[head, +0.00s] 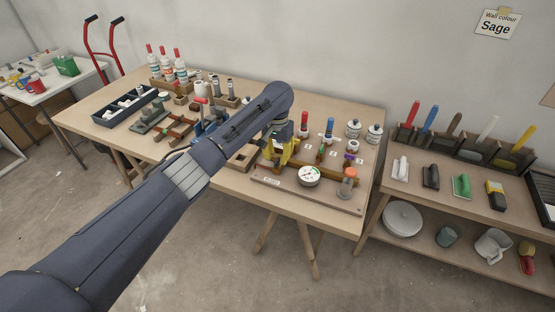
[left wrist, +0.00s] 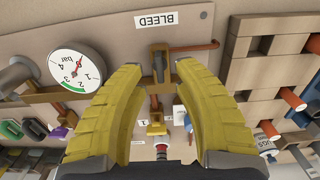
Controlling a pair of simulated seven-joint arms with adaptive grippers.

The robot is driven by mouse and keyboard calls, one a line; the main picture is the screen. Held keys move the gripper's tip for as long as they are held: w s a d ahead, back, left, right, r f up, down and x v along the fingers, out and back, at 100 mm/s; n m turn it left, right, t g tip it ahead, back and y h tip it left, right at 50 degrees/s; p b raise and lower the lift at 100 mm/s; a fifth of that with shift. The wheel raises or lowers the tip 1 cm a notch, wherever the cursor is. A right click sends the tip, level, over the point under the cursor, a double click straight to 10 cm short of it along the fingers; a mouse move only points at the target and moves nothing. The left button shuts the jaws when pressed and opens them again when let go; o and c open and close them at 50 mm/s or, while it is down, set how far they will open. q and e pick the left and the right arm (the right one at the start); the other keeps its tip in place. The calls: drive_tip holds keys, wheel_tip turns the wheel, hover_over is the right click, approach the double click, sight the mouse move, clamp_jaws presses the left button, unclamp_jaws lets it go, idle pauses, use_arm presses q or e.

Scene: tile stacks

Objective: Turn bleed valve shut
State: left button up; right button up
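The BLEED label (left wrist: 171,19) is at the top of the left wrist view and at the front left of the valve board in the head view (head: 271,181). Just below it in the left wrist view is the bleed valve (left wrist: 158,64), a small dark and brown fitting on a copper pipe. My left gripper (left wrist: 160,68) has yellow fingers, spread with the valve between their tips. A gap seems to show on each side; contact cannot be told. In the head view my left gripper (head: 275,157) hides the valve. My right gripper is not in view.
A round pressure gauge (left wrist: 75,72) stands left of the fingers, also in the head view (head: 309,176). Several red and blue-topped fittings stand behind on the board (head: 318,202). A tool shelf (head: 455,205) is at right.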

use_arm(q)
drive_tip(key=shift+f, duration=0.95)
drive_tip(key=shift+c, duration=0.2)
clamp_jaws()
